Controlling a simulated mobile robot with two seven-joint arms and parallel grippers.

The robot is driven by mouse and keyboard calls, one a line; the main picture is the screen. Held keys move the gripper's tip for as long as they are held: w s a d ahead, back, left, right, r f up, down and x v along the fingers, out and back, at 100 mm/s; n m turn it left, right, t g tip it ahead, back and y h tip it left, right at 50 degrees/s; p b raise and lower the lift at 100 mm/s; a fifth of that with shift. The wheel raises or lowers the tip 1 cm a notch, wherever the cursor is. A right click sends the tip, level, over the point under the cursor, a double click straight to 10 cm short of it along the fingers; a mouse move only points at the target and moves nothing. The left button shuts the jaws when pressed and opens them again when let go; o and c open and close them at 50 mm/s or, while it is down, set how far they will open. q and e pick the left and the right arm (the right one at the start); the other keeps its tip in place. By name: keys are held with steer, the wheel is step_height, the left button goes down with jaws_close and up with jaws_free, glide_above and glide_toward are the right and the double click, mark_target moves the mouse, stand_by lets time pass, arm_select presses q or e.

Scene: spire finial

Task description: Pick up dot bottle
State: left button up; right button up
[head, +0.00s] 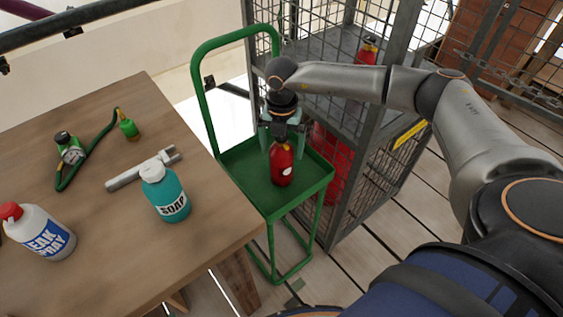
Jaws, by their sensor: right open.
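The dot bottle (282,166), red with a white dot, stands upright on the green tray of a cart (242,172). My right gripper (281,143) points down over it from above. Its fingers are open and sit on either side of the bottle's top, which they partly hide. I cannot tell whether a finger touches the bottle. My left gripper is not in view.
A wooden table (110,255) at left holds a teal soap bottle (166,193), a leak spray bottle (38,232), a wrench (140,169) and a gauge with hose (70,150). A wire cage (385,165) with red bottles inside stands close behind the cart.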

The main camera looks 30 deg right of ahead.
steer(key=shift+f, duration=1.45)
steer(key=shift+c, duration=0.4)
jaws_close()
steer(key=shift+r, duration=0.1)
